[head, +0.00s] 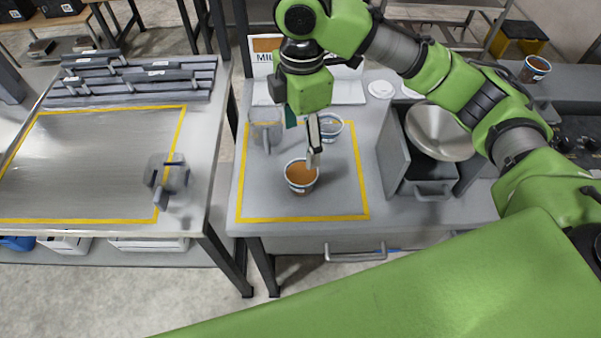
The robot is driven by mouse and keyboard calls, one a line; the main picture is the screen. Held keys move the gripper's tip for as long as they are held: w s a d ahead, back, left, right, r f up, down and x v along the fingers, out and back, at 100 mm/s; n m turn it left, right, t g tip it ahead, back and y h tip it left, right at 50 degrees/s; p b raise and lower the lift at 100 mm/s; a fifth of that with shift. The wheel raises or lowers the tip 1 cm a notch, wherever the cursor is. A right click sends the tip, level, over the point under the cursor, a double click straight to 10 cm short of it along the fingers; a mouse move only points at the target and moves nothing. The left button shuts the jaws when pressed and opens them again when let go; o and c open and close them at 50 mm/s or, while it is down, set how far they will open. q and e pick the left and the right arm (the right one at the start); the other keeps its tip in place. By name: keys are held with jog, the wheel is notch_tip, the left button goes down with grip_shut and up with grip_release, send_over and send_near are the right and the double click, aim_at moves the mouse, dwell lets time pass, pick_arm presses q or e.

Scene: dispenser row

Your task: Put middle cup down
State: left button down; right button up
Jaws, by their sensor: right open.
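A cup (301,186) with an orange-brown filling stands upright on the grey counter, inside the yellow taped square (349,214), near its front middle. A second cup (330,131) with a paler, greyish inside stands behind it, partly hidden by my gripper. My right gripper (313,157) points down from above. Its visible fingertip is at the front cup's rear right rim; I cannot tell whether it touches. The gripper is open. The other finger is hard to make out. My left gripper is out of view.
A clear dispenser-like part (265,125) stands left of the cups. A metal funnel (439,132) sits right of the square, beside a grey panel (392,150). Another filled cup (535,70) is far right. The square's front left is clear. A second table (90,165) lies left across a gap.

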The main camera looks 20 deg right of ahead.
jog(key=p, duration=0.1)
send_near(301, 177)
jog(key=shift+s+a+f, duration=0.25)
jog(key=shift+s+f, duration=0.45)
jog(key=shift+s, duration=0.3)
jog(key=f+p, duration=0.1)
jog(key=f, duration=0.3)
jog(key=shift+s+p, duration=0.2)
jog(key=shift+p, duration=0.1)
jog(key=shift+f, duration=0.6)
jog(key=c, duration=1.3)
jog(key=shift+w, duration=0.1)
jog(key=shift+c, duration=0.8)
jog(key=shift+a+r, duration=0.1)
jog(key=shift+r, duration=0.05)
